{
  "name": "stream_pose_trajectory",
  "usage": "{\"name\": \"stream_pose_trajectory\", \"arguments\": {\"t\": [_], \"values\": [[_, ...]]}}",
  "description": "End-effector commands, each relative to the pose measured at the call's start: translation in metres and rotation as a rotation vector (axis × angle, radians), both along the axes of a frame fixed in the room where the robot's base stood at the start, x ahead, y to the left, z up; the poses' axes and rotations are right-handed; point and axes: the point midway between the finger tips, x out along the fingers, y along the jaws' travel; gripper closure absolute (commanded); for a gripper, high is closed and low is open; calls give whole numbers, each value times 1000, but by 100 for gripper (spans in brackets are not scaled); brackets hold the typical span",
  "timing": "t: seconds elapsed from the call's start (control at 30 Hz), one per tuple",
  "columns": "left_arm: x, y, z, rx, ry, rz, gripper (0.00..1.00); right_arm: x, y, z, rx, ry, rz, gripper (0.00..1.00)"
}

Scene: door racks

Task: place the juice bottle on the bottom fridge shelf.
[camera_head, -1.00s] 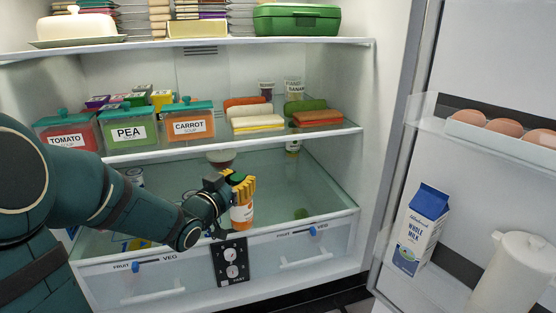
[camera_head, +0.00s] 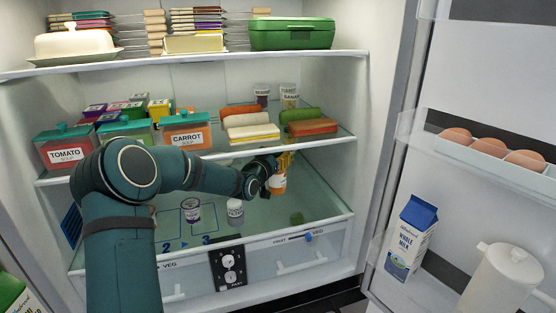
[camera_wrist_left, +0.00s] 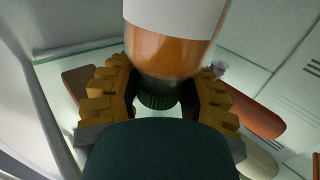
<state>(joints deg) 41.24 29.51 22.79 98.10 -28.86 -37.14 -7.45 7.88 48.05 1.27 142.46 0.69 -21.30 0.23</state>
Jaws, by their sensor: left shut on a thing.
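The juice bottle (camera_head: 278,184), orange with a white label, is in my left gripper (camera_head: 284,163) in the head view. The gripper reaches in at the right part of the fridge, over the bottom shelf (camera_head: 262,222), a glass surface above the drawers. In the left wrist view the bottle (camera_wrist_left: 172,52) fills the top middle, with its dark green cap between the yellow fingers of the left gripper (camera_wrist_left: 160,92). Whether the bottle's base touches the shelf cannot be told. My right gripper is not in view.
Two small jars (camera_head: 192,210) and (camera_head: 235,211) stand on the bottom shelf, left of the bottle. The middle shelf (camera_head: 330,139) above holds soup boxes, sandwiches and jars. The open door (camera_head: 420,190) on the right holds milk, a pitcher and eggs.

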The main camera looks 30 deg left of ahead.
Motion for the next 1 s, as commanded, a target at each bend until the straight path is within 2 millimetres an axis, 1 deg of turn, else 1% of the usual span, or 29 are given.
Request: {"name": "stream_pose_trajectory", "arguments": {"t": [0.07, 0.17, 0.37, 0.43, 0.7, 0.83, 0.87, 0.9, 0.93, 1.0], "values": [[5, 0, 2, 0, -3, 0, 100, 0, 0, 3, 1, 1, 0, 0], [7, 0, -3, -1, -1, 0, 100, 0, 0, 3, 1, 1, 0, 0], [6, 1, -28, -2, 1, 1, 100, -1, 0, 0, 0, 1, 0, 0], [6, 0, -34, -1, -2, 1, 100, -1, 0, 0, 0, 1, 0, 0], [6, 0, -35, 0, -3, 0, 100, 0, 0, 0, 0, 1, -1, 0], [6, 0, -37, 1, -3, 0, 100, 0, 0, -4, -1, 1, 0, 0], [6, 0, -38, 0, 0, 0, 50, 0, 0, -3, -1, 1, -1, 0], [6, 0, -38, 0, 0, 0, 36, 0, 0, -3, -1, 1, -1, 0], [6, 0, -38, 0, 0, 0, 29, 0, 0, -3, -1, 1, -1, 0], [6, 0, -37, 0, 0, 0, 29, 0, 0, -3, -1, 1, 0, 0]]}}
